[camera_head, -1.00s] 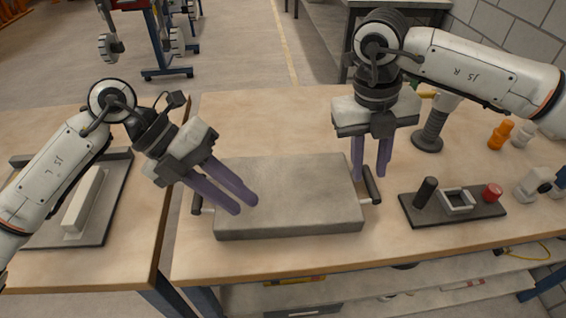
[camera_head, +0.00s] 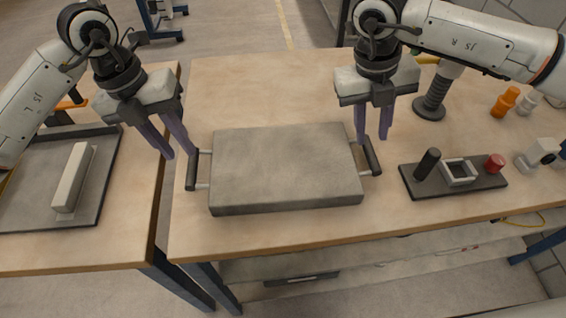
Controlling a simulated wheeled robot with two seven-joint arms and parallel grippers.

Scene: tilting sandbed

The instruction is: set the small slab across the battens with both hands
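The small slab (camera_head: 285,168) is a grey rectangular block lying flat on the wooden bench, with a dark bar handle at each end. My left gripper (camera_head: 181,154) is open and empty, its purple fingertips just beyond the upper end of the left handle (camera_head: 191,172). My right gripper (camera_head: 372,139) is open, its fingertips at the upper end of the right handle (camera_head: 371,157); I cannot tell whether they touch it. A pale bar (camera_head: 73,178), perhaps a batten, lies in a dark shallow tray (camera_head: 28,212) on the left table. No second bar shows.
A dark rack (camera_head: 410,187) with a black peg, a square frame and a red cap lies right of the slab. A gap separates the two tables. The bench behind the slab is clear.

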